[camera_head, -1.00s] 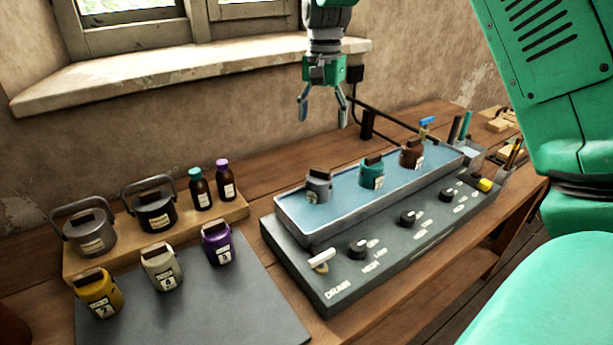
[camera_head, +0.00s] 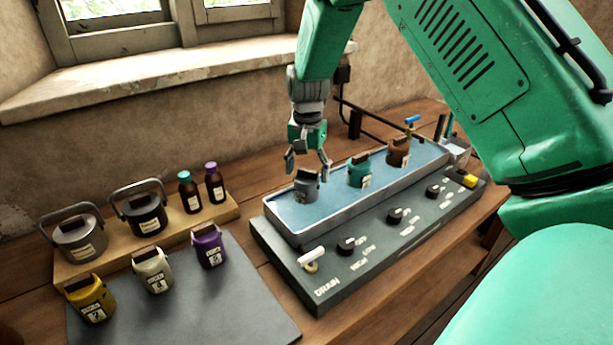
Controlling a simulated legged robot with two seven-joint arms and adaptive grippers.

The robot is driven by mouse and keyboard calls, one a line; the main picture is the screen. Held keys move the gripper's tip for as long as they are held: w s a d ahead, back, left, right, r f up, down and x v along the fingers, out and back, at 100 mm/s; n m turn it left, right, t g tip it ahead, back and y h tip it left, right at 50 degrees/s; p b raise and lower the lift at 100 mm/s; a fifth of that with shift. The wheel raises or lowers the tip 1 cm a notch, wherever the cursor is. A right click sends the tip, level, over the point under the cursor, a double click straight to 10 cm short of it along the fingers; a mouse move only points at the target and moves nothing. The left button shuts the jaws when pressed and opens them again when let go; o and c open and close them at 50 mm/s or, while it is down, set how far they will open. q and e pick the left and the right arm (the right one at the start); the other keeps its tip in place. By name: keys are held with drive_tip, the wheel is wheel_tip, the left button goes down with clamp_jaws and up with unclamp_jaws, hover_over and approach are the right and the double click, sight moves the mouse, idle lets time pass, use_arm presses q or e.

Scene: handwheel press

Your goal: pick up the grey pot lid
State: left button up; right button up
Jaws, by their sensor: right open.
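A small grey pot (camera_head: 307,188) stands in the water bath (camera_head: 284,229), at its left end. Its lid (camera_head: 307,174) has a dark grip on top, partly hidden by my right gripper. My right gripper (camera_head: 308,169) points down just above this lid, open, with its fingertips on either side of the lid's grip. I cannot tell whether they touch it. A larger grey pot (camera_head: 79,243) with a bail handle stands on the wooden board at the left. My left gripper is not in view.
A teal pot (camera_head: 360,174) and a brown pot (camera_head: 398,152) stand farther right in the bath. Knobs and a drain lever (camera_head: 311,257) line its front panel. A yellow pot (camera_head: 90,300), a cream pot (camera_head: 153,273) and a purple pot (camera_head: 208,248) stand on a dark mat.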

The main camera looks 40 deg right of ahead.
drive_tip(key=shift+s, duration=0.1)
drive_tip(key=c, duration=1.3)
drive_tip(key=shift+o, duration=0.2)
